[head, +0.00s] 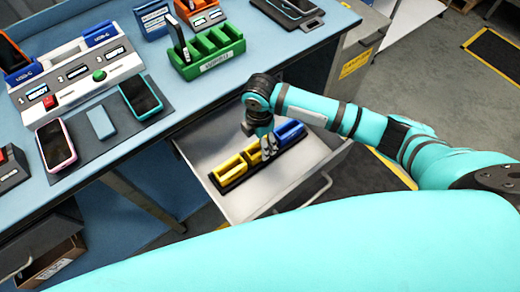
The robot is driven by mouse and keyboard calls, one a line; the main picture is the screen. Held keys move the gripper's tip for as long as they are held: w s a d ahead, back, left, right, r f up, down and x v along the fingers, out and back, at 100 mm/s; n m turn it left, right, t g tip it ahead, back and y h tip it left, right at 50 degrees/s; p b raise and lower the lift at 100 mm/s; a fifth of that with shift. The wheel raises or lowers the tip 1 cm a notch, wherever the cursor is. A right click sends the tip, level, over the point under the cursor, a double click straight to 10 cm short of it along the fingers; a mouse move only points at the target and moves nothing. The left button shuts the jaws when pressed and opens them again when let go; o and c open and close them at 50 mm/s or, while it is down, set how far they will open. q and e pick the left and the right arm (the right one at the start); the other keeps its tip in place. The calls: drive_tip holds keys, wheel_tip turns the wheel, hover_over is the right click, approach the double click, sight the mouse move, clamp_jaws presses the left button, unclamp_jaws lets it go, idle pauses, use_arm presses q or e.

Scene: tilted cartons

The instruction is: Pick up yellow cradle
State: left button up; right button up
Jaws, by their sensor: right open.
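A yellow cradle (228,170) sits at the left end of a black strip in the open drawer (300,172). A second yellow piece (252,154) sits right beside it. Blue cradles (289,131) fill the right end of the strip. My right gripper (268,152) points down over the strip, between the second yellow piece and the blue ones. It is open and appears empty. Whether its fingers touch the yellow piece I cannot tell, as they hide part of the strip. My left gripper is not in view.
The blue workbench (110,172) overhangs the drawer's back. On it stand a green rack (208,52), a white charging station (75,75), and phones (55,145) on a dark mat. The drawer floor in front of the strip is bare.

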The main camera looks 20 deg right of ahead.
sight(260, 148)
wheel_tip(260, 148, down, 4)
drive_tip(key=shift+d+r, duration=0.1)
drive_tip(key=shift+r, duration=0.05)
drive_tip(key=c, duration=1.3)
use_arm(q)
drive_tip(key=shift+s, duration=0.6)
use_arm(e)
wheel_tip(260, 148, up, 10)
drive_tip(key=shift+f, duration=0.1)
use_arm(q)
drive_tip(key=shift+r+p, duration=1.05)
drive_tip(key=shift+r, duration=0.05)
use_arm(e)
drive_tip(key=shift+r, duration=0.7)
use_arm(q)
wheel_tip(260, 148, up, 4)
drive_tip(key=p, duration=0.4)
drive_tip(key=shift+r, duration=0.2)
use_arm(e)
wheel_tip(260, 148, up, 3)
